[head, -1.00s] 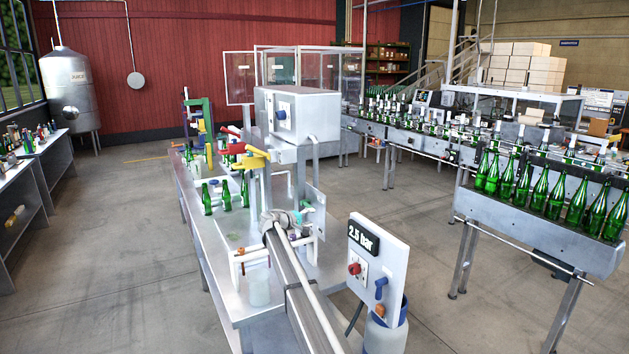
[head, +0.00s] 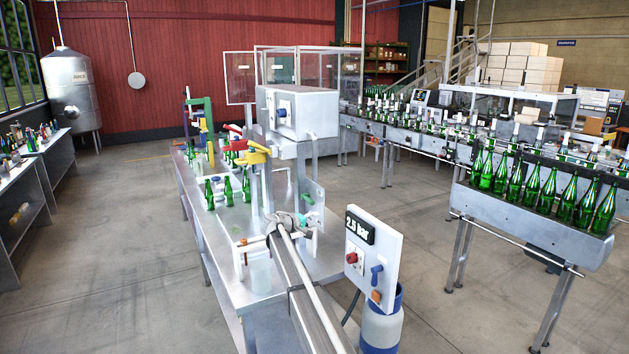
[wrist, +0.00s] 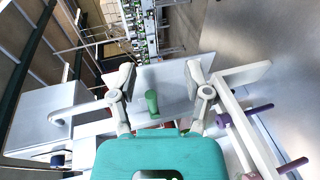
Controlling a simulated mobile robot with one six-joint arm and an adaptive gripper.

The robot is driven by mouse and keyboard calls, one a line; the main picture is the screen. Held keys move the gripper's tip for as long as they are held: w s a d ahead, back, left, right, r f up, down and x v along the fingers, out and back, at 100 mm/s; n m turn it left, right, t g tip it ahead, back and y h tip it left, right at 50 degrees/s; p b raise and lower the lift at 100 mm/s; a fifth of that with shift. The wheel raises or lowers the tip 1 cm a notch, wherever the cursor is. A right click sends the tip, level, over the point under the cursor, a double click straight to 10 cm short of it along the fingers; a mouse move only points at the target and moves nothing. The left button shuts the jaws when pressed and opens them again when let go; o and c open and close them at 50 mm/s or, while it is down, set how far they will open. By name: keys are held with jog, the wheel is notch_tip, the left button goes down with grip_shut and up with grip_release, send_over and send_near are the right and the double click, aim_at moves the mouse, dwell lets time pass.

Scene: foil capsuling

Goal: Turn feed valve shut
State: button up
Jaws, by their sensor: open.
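My gripper (wrist: 160,76) is open, with its two pale fingers spread and nothing between the pads. A green handle (wrist: 152,102) stands out from a pale upright plate (wrist: 174,88) and shows between the fingers, apart from both. In the head view the green handle (head: 308,199) is small, on the plate at the machine's right side. My gripper (head: 303,219) is just below it there, partly hidden by my own arm. I cannot tell for certain that this green handle is the feed valve. A control panel (head: 387,243) marked 2.5 bar carries a red knob and a blue lever.
White bars with purple rods (wrist: 259,108) stand close on the right of my gripper in the wrist view. A grey box (head: 305,112) is above the steel table (head: 227,275). Green bottles (head: 228,191) stand on the table. A bottle conveyor (head: 535,228) is at the right.

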jog(key=s+d+f+m+g+y, duration=0.25)
jog(key=s+d, duration=0.35)
jog(key=s, duration=0.4)
jog(key=s+d+f+m+g+y, duration=0.15)
jog(key=s+d+f, duration=0.3)
jog(key=s, duration=0.45)
jog(key=s+d+f+m+g+y, duration=0.1)
jog(key=s+d+f+g, duration=0.15)
jog(key=s+d, duration=0.55)
jog(key=s+f+m+g+y, duration=0.1)
jog(key=s+f+y, duration=0.1)
jog(key=s, duration=1.3)
jog(key=s+f+m+g+y, duration=0.1)
jog(key=s+f+g+y, duration=0.1)
jog(key=s, duration=1.2)
jog(key=a+f+y, duration=0.1)
jog(key=y, duration=0.1)
jog(key=shift+s+f+y+b, duration=0.15)
jog(key=shift+s+y+b, duration=0.2)
jog(key=shift+s+y, duration=0.05)
jog(key=shift+d, duration=0.1)
